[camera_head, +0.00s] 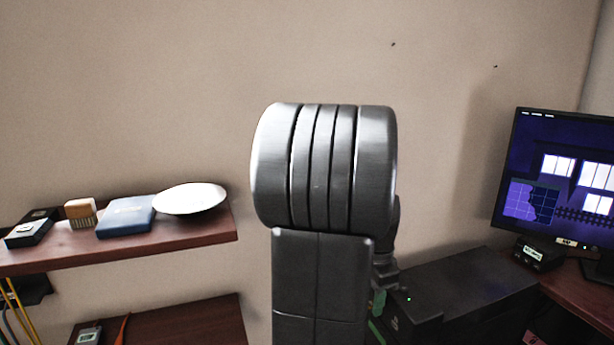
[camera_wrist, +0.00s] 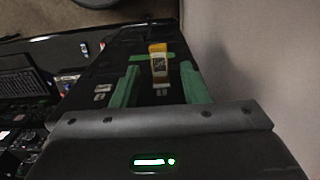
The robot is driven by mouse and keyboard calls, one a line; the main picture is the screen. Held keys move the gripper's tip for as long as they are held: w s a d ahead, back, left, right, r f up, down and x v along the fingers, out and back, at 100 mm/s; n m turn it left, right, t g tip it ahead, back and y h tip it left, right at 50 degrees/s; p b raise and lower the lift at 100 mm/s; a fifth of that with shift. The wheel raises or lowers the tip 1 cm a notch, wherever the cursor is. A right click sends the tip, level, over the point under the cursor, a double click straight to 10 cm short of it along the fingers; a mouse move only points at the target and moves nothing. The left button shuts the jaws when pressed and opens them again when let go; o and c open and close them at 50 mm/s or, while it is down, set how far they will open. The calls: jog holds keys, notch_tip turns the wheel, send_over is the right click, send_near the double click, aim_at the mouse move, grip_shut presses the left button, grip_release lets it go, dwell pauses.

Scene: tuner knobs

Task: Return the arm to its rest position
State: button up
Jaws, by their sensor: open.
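My arm fills the middle of the head view, with a big grey joint above a grey link. In the wrist view my gripper (camera_wrist: 159,70) shows two green fingers set wide apart. Nothing is clearly held between them. In the head view the gripper is mostly hidden by my arm; a bit of green shows low beside the link.
A wooden shelf (camera_head: 170,247) at left holds a blue book (camera_head: 126,217), a white dish (camera_head: 190,198), a brush (camera_head: 80,212) and a dark box (camera_head: 29,232). A dark case (camera_head: 470,290) and a monitor (camera_head: 560,180) stand at right. A plain wall is behind.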

jog(key=shift+r, duration=0.1)
jog(key=shift+w+d+r, duration=0.1)
jog(key=shift+d+r, duration=0.1)
notch_tip(320, 180, up, 13)
jog(key=b, duration=0.1)
notch_tip(320, 180, down, 12)
jog(key=shift+f+p, duration=0.2)
jog(key=shift+p, duration=0.35)
jog(key=shift+s+a+f+b, duration=0.2)
jog(key=shift+a+f+b, duration=0.1)
jog(key=shift+a+f, duration=0.55)
jog(key=shift+s+a+b, duration=0.2)
jog(key=shift+a+b, duration=0.1)
jog(key=shift+b, duration=0.25)
jog(key=s+a, duration=0.3)
jog(key=a, duration=0.2)
jog(key=shift+a+b, duration=0.2)
jog(key=shift+b, duration=0.25)
